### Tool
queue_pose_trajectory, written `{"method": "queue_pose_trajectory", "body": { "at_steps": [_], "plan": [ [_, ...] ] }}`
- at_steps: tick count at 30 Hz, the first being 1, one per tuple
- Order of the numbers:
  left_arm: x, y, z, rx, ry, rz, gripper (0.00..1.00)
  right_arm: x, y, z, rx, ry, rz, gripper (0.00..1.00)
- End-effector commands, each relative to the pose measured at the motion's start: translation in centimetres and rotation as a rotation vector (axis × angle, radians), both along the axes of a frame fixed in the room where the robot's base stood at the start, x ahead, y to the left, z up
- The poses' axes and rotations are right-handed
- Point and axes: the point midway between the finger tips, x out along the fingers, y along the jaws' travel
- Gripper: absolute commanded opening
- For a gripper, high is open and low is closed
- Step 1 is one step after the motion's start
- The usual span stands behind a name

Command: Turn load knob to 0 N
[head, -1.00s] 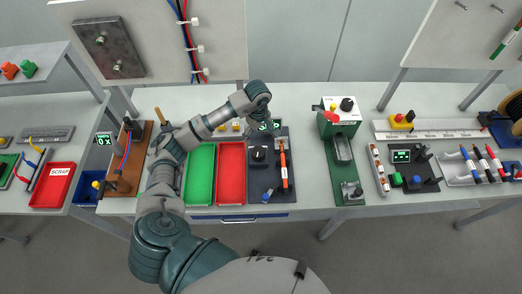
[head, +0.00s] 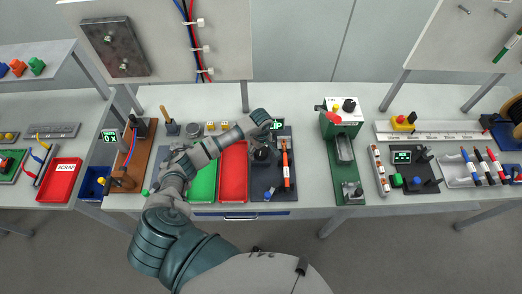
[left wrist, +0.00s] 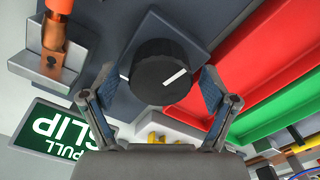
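A round black knob (left wrist: 160,75) with a white pointer line sits on a dark grey base plate. In the head view the knob (head: 260,157) is mostly hidden under my left gripper (head: 266,144). My left gripper (left wrist: 160,82) is open, with one finger on each side of the knob. Small gaps seem to remain, but contact is hard to judge. No scale or load value is readable at the knob. My right gripper is not in view.
A green display (left wrist: 52,130) reading PULL and SLIP stands beside the knob's plate. An orange-handled tool (head: 286,165) is on the plate. Red (head: 233,185) and green (head: 202,185) trays lie to its left. A green machine (head: 343,150) stands to its right.

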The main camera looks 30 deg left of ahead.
Motion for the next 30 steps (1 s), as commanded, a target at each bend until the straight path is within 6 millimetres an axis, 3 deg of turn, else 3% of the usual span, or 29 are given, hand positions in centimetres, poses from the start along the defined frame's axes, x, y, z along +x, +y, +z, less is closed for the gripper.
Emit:
{"method": "queue_pose_trajectory", "body": {
  "at_steps": [1, 6, 7, 19, 30],
  "plan": [
    [0.0, 0.0, 0.0, 0.000, 0.000, 0.000, 0.72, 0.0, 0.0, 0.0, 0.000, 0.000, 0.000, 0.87],
    [0.0, 0.0, 0.0, 0.000, 0.000, 0.000, 0.29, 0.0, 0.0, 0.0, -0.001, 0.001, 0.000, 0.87],
    [0.0, 0.0, 0.0, 0.000, 0.000, 0.000, 0.27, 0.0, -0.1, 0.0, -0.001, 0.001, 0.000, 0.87],
    [0.0, 0.1, -0.1, 0.001, 0.000, 0.063, 0.27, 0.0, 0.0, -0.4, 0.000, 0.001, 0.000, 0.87],
    [0.1, 0.1, -0.2, 0.001, 0.000, 0.345, 0.27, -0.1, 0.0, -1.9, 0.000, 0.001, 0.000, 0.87]
  ]
}}
